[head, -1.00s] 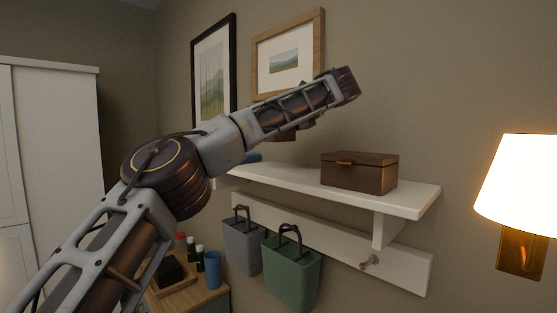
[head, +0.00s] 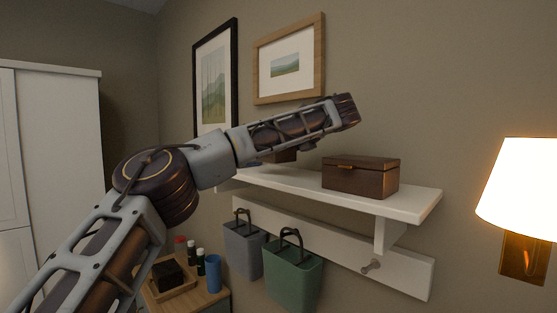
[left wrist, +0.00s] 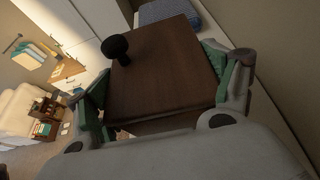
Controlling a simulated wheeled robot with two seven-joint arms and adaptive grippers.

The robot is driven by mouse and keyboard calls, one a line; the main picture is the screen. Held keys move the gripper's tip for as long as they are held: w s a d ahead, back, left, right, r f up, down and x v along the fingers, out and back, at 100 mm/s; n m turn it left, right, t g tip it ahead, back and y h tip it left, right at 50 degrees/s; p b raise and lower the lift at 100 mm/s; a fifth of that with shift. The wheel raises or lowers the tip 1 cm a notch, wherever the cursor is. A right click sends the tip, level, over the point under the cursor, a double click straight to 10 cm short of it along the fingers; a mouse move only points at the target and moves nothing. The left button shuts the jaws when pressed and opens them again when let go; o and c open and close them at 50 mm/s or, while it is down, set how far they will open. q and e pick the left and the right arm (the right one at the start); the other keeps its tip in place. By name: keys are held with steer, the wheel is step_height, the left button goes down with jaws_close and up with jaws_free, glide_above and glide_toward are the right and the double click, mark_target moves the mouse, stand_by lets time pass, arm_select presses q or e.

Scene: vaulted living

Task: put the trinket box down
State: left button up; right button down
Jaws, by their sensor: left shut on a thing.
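The trinket box, a dark brown wooden box with a round black knob, fills the middle of the left wrist view (left wrist: 165,85). My left gripper (left wrist: 160,78) is shut on it, with green-padded fingers on two opposite sides. In the head view a small brown part of the box (head: 284,157) shows beneath my left forearm, just over the white shelf (head: 300,184); the rest and the gripper are hidden behind the arm. I cannot tell whether the box touches the shelf. My right gripper is not in view.
A brown box with a brass latch (head: 361,178) stands on the shelf to the right. A blue patterned thing (left wrist: 165,11) lies beyond the held box. Grey (head: 243,250) and green (head: 293,275) bins hang below. A lit lamp (head: 520,185) is at right.

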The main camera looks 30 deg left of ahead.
mark_target(288, 154)
arm_select(q)
steer(key=shift+f, duration=1.75)
steer(key=shift+f, duration=0.25)
steer(key=o, duration=1.4)
steer(key=shift+c, duration=0.2)
steer(key=shift+d+r, duration=0.1)
steer(key=shift+r, duration=0.15)
steer(key=shift+b+v, duration=0.75)
steer(key=shift+v, duration=1.8)
steer(key=shift+b+v, duration=0.7)
steer(key=shift+v, duration=2.6)
steer(key=shift+s, duration=0.15)
